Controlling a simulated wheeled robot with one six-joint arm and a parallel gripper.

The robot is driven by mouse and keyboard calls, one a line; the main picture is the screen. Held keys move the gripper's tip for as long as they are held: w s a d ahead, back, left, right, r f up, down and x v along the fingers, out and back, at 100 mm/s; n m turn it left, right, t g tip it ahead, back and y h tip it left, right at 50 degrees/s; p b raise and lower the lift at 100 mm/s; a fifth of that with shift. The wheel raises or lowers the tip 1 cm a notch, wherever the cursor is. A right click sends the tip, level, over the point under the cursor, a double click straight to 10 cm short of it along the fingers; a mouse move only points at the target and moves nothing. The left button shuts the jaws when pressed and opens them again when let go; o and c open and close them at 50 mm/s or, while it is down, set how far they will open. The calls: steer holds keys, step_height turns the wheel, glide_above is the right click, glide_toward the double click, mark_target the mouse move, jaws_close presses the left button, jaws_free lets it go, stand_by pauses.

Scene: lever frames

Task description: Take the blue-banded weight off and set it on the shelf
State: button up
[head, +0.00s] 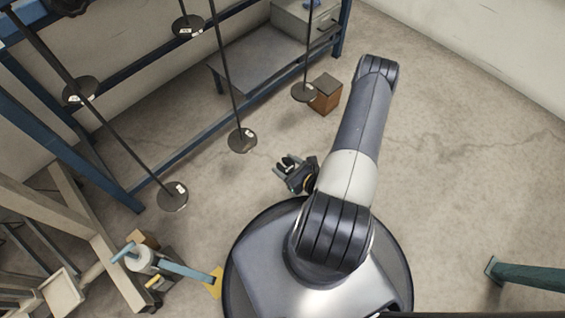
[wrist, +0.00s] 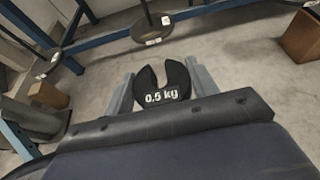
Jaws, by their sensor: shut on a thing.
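My gripper (wrist: 163,88) is shut on a dark slotted weight (wrist: 163,78) marked "0.5 kg". The weight sits between the two grey fingers, its slot facing away from me. No blue band shows on it, so I cannot tell its band colour. In the head view my gripper (head: 288,169) is left of my arm, apart from the hanging rods. A grey shelf-like surface (head: 250,66) in a blue frame stands at the back. Several hangers end in round plates, including one at the left (head: 173,197), one in the middle (head: 242,141) and one at the right (head: 304,93).
A brown block (head: 325,95) stands on the floor beside the right hanger. Blue frame bars (head: 150,185) and a wooden stand (head: 95,235) lie left. A light-blue-handled device (head: 145,257) is near my base. The floor at right is mostly clear, except a green bar (head: 530,276).

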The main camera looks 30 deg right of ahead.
mark_target(288, 173)
steer(key=shift+s+a+r, duration=0.1)
steer(key=shift+s+a, duration=0.1)
steer(key=shift+s, duration=0.7)
steer(key=shift+s+a+r, duration=0.1)
steer(key=shift+s+a, duration=0.05)
steer(key=shift+s, duration=0.75)
